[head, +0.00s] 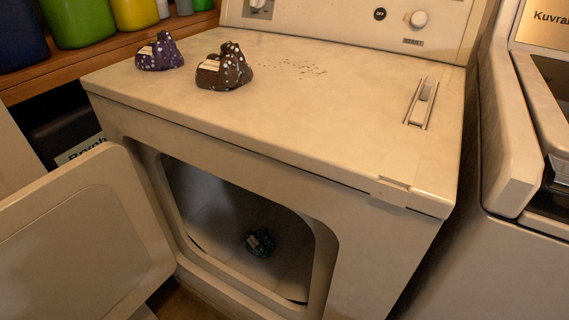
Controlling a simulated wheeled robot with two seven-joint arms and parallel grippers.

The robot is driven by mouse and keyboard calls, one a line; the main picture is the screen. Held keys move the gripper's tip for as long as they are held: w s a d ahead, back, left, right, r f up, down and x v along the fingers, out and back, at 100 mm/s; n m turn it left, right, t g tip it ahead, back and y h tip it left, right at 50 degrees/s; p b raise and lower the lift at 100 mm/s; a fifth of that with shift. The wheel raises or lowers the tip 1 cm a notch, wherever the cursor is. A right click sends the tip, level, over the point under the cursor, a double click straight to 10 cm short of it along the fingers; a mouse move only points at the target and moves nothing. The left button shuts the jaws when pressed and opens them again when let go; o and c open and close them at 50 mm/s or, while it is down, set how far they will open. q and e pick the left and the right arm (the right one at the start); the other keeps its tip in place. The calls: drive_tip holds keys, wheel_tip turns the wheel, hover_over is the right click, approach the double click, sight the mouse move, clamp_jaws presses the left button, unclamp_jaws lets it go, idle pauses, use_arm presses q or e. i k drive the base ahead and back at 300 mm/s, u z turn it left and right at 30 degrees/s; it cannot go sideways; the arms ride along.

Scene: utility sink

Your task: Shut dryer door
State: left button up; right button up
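The dryer (390,240) is a worn cream machine in the middle of the head view. Its door (85,235) stands wide open, swung out to the left of the opening. A dark green speckled bundle (260,242) lies inside the drum (213,205). Neither of my grippers shows in the head view. The lower edge of the door is cut off by the frame.
A purple speckled bundle (160,53) and a brown one (224,68) sit on the dryer top. A wooden shelf (85,58) with several bottles stands at the back left. A second machine (510,190) stands close on the right.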

sight(84, 240)
drive_tip(key=k, duration=0.55)
drive_tip(key=u, duration=0.95)
drive_tip(key=i, duration=0.2)
drive_tip(key=u, duration=0.2)
